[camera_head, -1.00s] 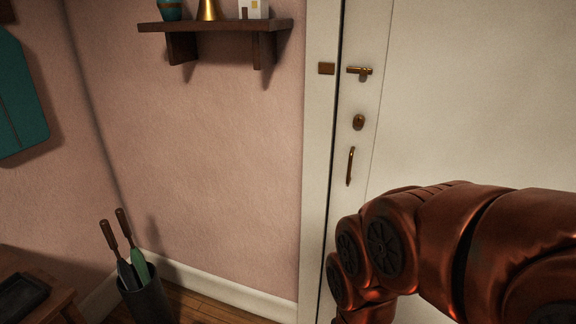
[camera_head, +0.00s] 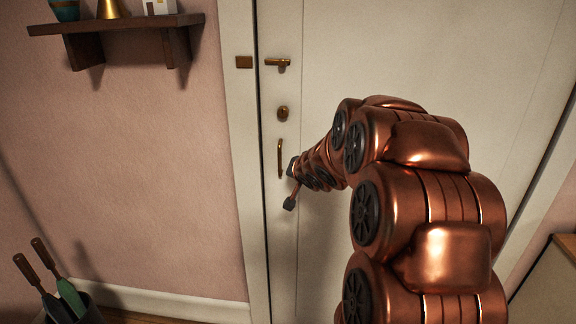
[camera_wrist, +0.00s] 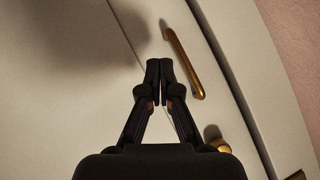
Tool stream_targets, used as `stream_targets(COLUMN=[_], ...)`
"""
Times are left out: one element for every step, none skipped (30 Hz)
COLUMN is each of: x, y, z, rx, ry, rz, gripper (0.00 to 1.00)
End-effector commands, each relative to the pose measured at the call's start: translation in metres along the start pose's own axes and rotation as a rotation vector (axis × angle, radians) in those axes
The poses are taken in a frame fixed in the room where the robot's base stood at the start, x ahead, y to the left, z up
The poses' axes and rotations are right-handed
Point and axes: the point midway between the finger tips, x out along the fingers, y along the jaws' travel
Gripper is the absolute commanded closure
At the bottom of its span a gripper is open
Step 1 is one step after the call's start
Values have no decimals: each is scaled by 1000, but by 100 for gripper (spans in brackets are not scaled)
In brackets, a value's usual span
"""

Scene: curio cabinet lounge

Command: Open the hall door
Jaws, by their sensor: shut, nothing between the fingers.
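The white hall door (camera_head: 400,60) stands flat against its frame. A slim upright brass pull handle (camera_head: 280,158) is near its left edge, with a round brass knob (camera_head: 282,113) above it. Higher up is a brass bolt (camera_head: 277,63); a gap separates it from the brass plate (camera_head: 244,62) on the frame. My gripper (camera_head: 292,168) is just right of the handle, partly hidden by my arm. In the wrist view my gripper (camera_wrist: 160,70) is shut and empty, its tips beside the handle (camera_wrist: 183,62). Whether they touch it I cannot tell. The knob (camera_wrist: 218,143) shows lower right.
A dark wall shelf (camera_head: 115,25) with small ornaments is at upper left. A dark bin (camera_head: 85,315) with long wooden-handled things stands at lower left. A cabinet (camera_head: 550,285) is at the right edge. The pink wall left of the door is clear below the shelf.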

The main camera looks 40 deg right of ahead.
Motion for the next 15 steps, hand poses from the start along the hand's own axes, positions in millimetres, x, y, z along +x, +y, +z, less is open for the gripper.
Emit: stream_targets(x=[12,19,26,29,33,38,40,42,43,45,45,44,43,42,40], y=[6,8,9,9,11,14,14,16,19,22,24,28,31,34,39], z=[-12,-17,-24,-29,-33,-37,-40,-43,-46,-46,-46,-46,-45,-44,-42], rx=[53,83,125,157,189,232,262,291,332,362,392,432,462,494,533], ry=[22,31,40,45,47,45,42,38,27,15,3,-16,-34,-53,-79], rz=[-48,-81,-130,-170,-205,-255,-295,-329,-378,-410,-446,-491,-523,-554,-595], gripper=[100,100,100,100,100,100,100,100,100,100,100,100,100,100,100])
